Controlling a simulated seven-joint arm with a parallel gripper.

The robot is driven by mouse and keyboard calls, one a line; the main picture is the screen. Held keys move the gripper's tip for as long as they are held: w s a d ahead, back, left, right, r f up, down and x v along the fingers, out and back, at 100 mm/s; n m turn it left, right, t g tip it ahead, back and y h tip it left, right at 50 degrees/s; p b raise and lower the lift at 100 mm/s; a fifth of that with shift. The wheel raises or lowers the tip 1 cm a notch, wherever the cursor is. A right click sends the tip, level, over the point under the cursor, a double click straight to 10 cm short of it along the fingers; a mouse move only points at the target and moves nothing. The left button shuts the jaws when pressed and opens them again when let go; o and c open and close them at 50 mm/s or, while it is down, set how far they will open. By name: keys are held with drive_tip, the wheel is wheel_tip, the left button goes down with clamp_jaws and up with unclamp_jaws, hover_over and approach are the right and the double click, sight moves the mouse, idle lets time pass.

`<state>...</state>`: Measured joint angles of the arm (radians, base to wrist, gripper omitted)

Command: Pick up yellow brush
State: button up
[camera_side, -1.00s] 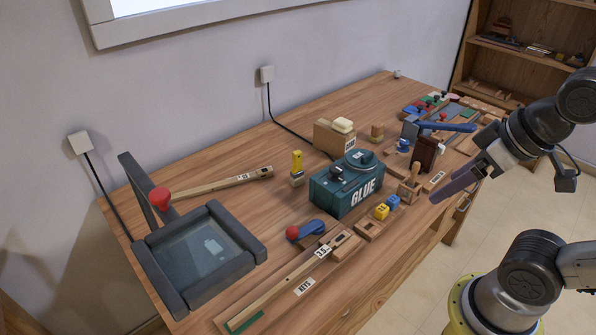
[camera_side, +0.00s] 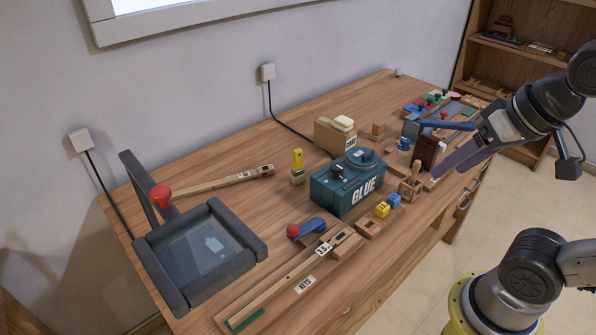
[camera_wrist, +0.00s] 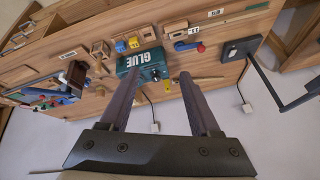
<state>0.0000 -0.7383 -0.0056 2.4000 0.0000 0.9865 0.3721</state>
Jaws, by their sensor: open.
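The yellow brush (camera_side: 298,160) stands upright on the wooden table, with its yellow handle up and its pale head down. It is just left of the green glue box (camera_side: 347,183) and touches nothing that I can make out. In the wrist view the brush (camera_wrist: 168,85) shows as a small yellow piece beside the glue box (camera_wrist: 141,63). My gripper (camera_side: 447,178) is at the right side of the table, well away from the brush. In the wrist view my gripper (camera_wrist: 159,82) has its two long dark fingers spread apart with nothing between them.
The glue box and a brown block (camera_side: 426,151) stand between my gripper and the brush. A wooden box (camera_side: 334,137) stands behind the glue box. A dark framed press (camera_side: 200,250) with a red-knobbed lever is at left.

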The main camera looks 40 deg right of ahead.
drive_tip(key=w+r+m+g, duration=0.1)
drive_tip(key=w+r+m, duration=0.45)
drive_tip(key=w, duration=0.35)
drive_tip(key=w+r+m, duration=0.5)
drive_tip(key=w+r, duration=0.1)
drive_tip(key=w, duration=0.3)
drive_tip(key=m+g, duration=0.5)
hover_over(298, 162)
drive_tip(key=w, duration=0.1)
drive_tip(key=f, duration=3)
drive_tip(key=shift+d, duration=0.2)
drive_tip(key=shift+s+d+f, duration=0.1)
drive_tip(key=shift+f, duration=1.45)
drive_tip(key=shift+d+f, duration=0.1)
drive_tip(key=shift+f, duration=1.4)
